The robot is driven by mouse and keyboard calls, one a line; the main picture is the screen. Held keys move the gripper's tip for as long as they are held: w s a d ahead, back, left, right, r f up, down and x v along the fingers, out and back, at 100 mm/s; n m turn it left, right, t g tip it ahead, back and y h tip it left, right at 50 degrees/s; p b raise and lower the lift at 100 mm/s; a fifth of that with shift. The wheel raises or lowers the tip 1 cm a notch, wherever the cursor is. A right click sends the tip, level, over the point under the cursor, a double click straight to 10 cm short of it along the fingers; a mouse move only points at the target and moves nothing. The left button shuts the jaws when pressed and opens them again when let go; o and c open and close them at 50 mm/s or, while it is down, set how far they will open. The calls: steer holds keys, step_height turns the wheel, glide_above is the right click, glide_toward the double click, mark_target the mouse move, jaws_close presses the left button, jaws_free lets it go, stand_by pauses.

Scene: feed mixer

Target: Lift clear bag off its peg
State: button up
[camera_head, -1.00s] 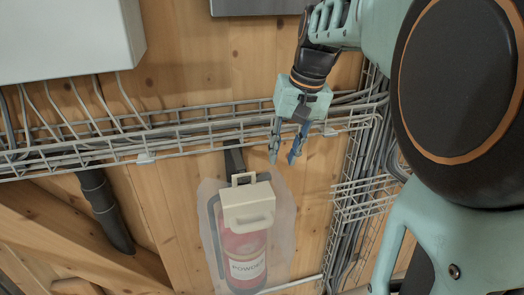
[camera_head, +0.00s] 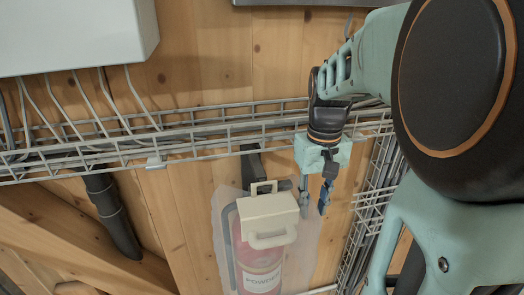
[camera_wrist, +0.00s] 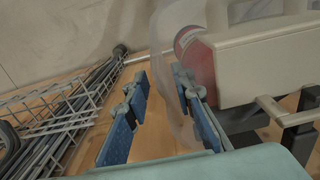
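A clear bag (camera_head: 305,245) hangs around a red cylinder (camera_head: 258,262) with a label reading POWDER, against the wooden wall. A cream box with a handle (camera_head: 267,218) is at the top of the cylinder. A dark bracket (camera_head: 251,165), possibly the peg, shows above it; where the bag hangs from is unclear. My gripper (camera_head: 314,205) points down just right of the cream box, at the bag's upper right edge, fingers apart. In the wrist view, my gripper (camera_wrist: 160,100) has its blue fingers open. Bag film (camera_wrist: 172,65) shows by the right finger; whether it lies between them is unclear.
A wire cable tray (camera_head: 200,140) runs across the wall behind my wrist. A vertical wire basket with cables (camera_head: 372,205) is close on the right. A white cabinet (camera_head: 75,35) is at upper left, and a black pipe (camera_head: 112,215) is below the tray.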

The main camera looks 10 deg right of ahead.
step_height(320, 180, down, 8)
steer(key=shift+f, duration=0.25)
steer(key=shift+c, duration=0.4)
jaws_close()
